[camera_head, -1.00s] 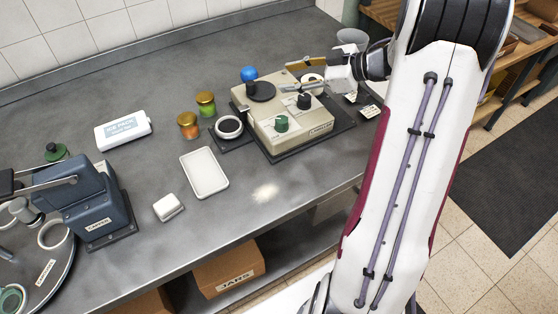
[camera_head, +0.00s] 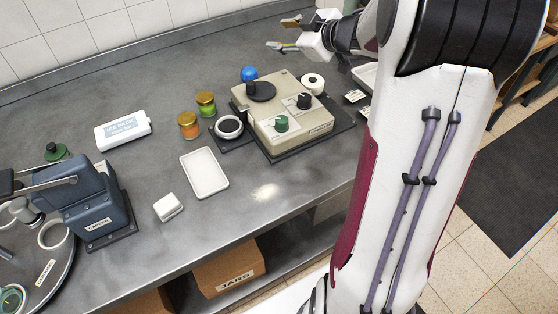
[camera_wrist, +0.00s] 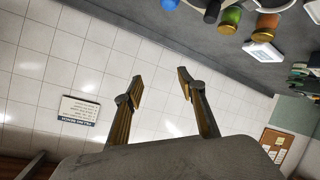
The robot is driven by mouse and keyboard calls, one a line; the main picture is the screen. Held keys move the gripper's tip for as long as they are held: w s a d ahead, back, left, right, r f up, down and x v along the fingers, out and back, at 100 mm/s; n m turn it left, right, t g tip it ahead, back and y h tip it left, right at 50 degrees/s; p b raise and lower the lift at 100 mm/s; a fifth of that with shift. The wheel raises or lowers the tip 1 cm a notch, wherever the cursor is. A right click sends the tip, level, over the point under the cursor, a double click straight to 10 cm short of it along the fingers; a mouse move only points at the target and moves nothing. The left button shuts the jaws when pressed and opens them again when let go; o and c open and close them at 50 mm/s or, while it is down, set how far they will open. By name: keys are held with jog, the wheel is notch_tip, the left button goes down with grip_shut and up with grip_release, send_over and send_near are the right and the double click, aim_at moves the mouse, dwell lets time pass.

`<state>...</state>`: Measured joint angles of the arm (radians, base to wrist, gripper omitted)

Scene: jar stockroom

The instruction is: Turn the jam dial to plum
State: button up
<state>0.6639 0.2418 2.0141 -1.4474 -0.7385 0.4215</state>
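A beige machine (camera_head: 262,133) stands on the grey counter on a dark base. Its sloped front carries a green knob (camera_head: 281,123) and a black knob (camera_head: 304,101), each on a pale plate. The plate markings are too small to read, so I cannot tell which knob is the jam dial or where it points. A black disc (camera_head: 261,91) and a blue ball (camera_head: 249,74) sit at its back left. My gripper (camera_head: 280,33) is open and empty, above the counter behind the machine, touching nothing. Its spread fingers also show in the wrist view (camera_wrist: 160,76), facing the tiled wall.
Two small jars, orange (camera_head: 188,125) and green (camera_head: 206,103), stand left of the machine near a dark ring (camera_head: 229,126). A white tray (camera_head: 189,171) and a white block (camera_head: 168,207) lie in front. A blue-grey machine (camera_head: 92,205) is at left. A white roll (camera_head: 313,82) sits behind the knobs.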

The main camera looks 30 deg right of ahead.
jog(key=shift+s+a+r+m+h, duration=1.65)
jog(key=shift+s+r+m+h, duration=1.4)
jog(key=shift+s+r, duration=0.95)
jog(key=s+a+f+m+g+y, duration=0.1)
jog(key=s+a+f+g, duration=0.2)
jog(key=s+a, duration=0.5)
jog(key=s+a+f+m+g+y, duration=0.1)
jog(key=s+a+f, duration=0.5)
jog(key=s, duration=1)
jog(key=shift+a+f+g+y, duration=0.25)
jog(key=shift+a+g+y, duration=0.4)
jog(key=shift+a+g, duration=0.75)
jog(key=shift+m, duration=0.25)
jog(key=shift+s+a+f+g+y, duration=0.15)
jog(key=shift+s+a+f+y, duration=0.1)
jog(key=shift+s+a, duration=0.3)
jog(key=shift+s+a+f+g+y, duration=0.15)
jog(key=shift+s+a+f, duration=0.15)
jog(key=shift+s, duration=0.4)
